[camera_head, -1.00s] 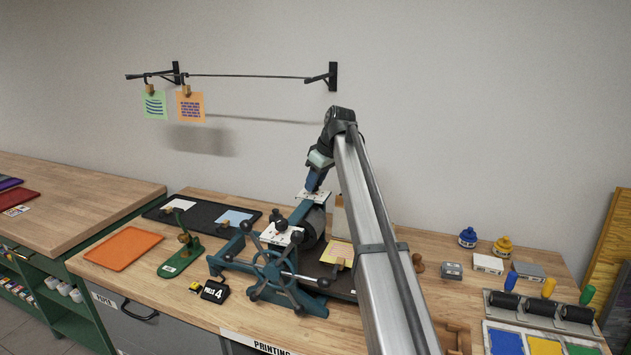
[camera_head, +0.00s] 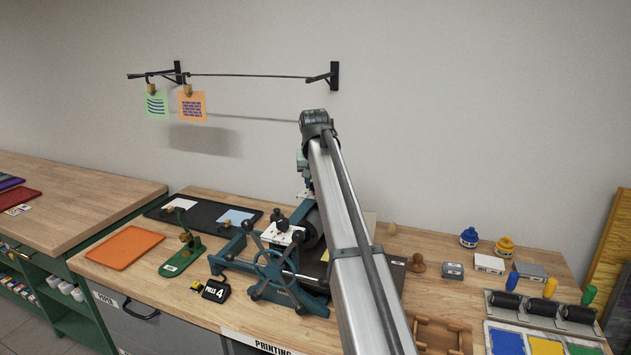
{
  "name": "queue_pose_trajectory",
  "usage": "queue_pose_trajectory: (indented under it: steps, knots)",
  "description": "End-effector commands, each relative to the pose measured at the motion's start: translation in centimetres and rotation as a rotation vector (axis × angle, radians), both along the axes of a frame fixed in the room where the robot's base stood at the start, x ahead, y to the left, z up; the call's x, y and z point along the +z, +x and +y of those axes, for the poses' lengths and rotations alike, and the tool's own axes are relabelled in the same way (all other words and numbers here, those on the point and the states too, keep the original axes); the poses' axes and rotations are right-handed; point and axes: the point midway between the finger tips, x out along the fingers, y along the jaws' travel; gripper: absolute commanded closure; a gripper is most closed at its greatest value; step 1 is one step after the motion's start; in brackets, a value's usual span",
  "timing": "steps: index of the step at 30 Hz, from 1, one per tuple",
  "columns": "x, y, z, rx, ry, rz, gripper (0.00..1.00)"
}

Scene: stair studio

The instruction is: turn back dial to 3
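The printing press (camera_head: 272,268) stands on the bench with a large spoked handwheel at its front. A front dial plate (camera_head: 283,236) with a dark knob sits on top of its near side. The back dial plate (camera_head: 305,194) is only a small light sliver beside my arm; its knob and pointer are hidden. My gripper is at the far end of my arm, over the back of the press, and my arm hides its fingers. I cannot see whether it touches the back dial.
A black sign reading "PULLS 4" (camera_head: 215,291) stands in front of the press. An orange tray (camera_head: 125,247) and a green stapler-like tool (camera_head: 181,250) lie to the left. Ink jars (camera_head: 468,238) and rollers (camera_head: 541,308) are at the right. A drying line (camera_head: 245,76) hangs above.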

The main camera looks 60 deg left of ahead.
Motion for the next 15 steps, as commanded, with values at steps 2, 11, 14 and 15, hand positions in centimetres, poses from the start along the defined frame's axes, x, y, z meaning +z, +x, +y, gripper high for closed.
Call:
queue_pose_trajectory:
  steps: [2,11,14,15]
  knots:
    - [-0.01,-0.09,0.06,-0.073,-0.001,-0.001,0.99]
    - [-0.01,-0.24,0.21,-0.336,-0.002,0.000,0.99]
    - [0.00,-0.23,0.24,-0.410,0.000,0.001,0.99]
    - [0.00,-0.24,0.23,-0.436,-0.001,0.001,0.99]
